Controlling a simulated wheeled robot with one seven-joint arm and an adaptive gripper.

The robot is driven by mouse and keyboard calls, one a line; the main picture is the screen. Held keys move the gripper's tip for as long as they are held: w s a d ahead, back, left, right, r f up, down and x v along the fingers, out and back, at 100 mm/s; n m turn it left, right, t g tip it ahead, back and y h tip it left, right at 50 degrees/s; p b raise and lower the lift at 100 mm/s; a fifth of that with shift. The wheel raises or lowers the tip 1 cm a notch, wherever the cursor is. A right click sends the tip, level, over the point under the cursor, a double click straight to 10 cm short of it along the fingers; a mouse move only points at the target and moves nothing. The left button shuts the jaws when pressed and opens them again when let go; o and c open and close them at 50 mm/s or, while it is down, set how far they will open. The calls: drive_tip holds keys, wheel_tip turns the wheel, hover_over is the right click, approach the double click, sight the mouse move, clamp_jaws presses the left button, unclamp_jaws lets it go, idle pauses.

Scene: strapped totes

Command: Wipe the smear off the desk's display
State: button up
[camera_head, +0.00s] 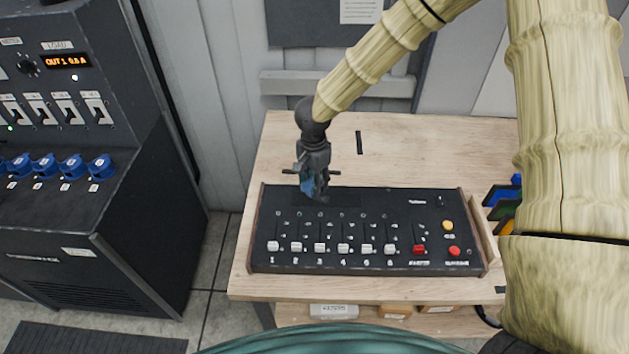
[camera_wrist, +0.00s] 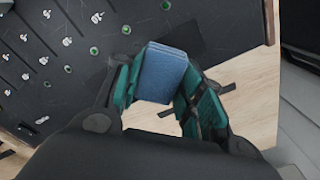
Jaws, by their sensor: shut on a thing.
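The black desk (camera_head: 295,258) is a sloped control panel on a wooden table, with a row of faders. Its display looks like the darker flat strip (camera_head: 345,199) near the far edge, also in the wrist view (camera_wrist: 187,39). I cannot make out a smear; the pad and fingers cover part of that area. My gripper (camera_head: 313,190) is shut on a blue pad (camera_wrist: 163,73), held between its teal fingers. The pad is over or at the strip's left part; I cannot tell whether it touches.
White fader caps (camera_head: 320,248), a red fader cap (camera_head: 419,249), and yellow and red buttons (camera_head: 454,251) stand up from the desk. A dark rack (camera_head: 95,235) with blue connectors is at the left. The wooden table top (camera_head: 430,150) behind the desk is mostly clear.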

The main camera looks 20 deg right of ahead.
drive_tip(key=shift+w+r+p, duration=0.1)
drive_tip(key=shift+r+p, duration=0.4)
drive_tip(key=shift+r, duration=1.3)
